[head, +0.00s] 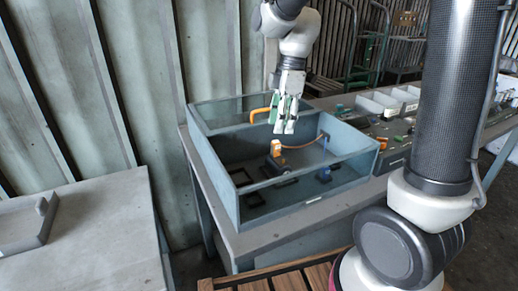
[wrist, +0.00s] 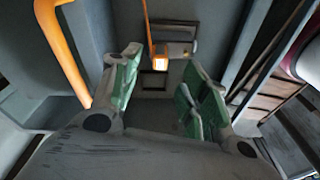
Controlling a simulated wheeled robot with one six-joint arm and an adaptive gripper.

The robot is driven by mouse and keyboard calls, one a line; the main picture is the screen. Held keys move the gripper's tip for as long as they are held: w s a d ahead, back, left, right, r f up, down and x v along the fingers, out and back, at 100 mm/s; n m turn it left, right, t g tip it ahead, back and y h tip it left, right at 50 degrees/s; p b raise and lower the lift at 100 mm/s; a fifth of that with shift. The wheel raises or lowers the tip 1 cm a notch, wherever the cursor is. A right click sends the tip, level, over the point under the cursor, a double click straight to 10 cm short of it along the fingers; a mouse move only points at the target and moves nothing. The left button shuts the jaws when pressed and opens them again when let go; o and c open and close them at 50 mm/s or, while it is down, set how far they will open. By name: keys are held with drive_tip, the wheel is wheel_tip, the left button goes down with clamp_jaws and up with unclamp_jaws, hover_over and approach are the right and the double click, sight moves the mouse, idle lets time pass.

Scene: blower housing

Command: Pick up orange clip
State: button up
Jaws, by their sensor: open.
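The orange clip (head: 276,147) stands upright on a dark mount inside the open blue-grey housing (head: 232,203). An orange-brown cable (head: 303,145) runs from near it toward a blue post on the right. My gripper (head: 285,128) hangs above the clip with its green-padded fingers pointing down, apart from it. In the wrist view, the clip (wrist: 161,64) shows as a bright orange block beyond the gap between the open, empty fingers (wrist: 160,80). The clip's lower part is hard to make out there.
An orange handle (head: 259,112) arches on the housing's far side, close to my gripper; it also shows at upper left in the wrist view (wrist: 62,50). The housing walls surround the clip. Grey bins (head: 380,104) stand on the bench at right. A grey table (head: 100,225) is at left.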

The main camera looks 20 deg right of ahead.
sight(276, 141)
drive_tip(key=n, duration=0.3)
drive_tip(key=shift+a+f, duration=0.2)
drive_tip(key=shift+f, duration=0.05)
drive_tip(key=f, duration=0.4)
drive_tip(key=a+f, duration=0.1)
drive_tip(key=f, duration=0.2)
drive_tip(key=shift+s, duration=0.15)
drive_tip(key=c, duration=0.9)
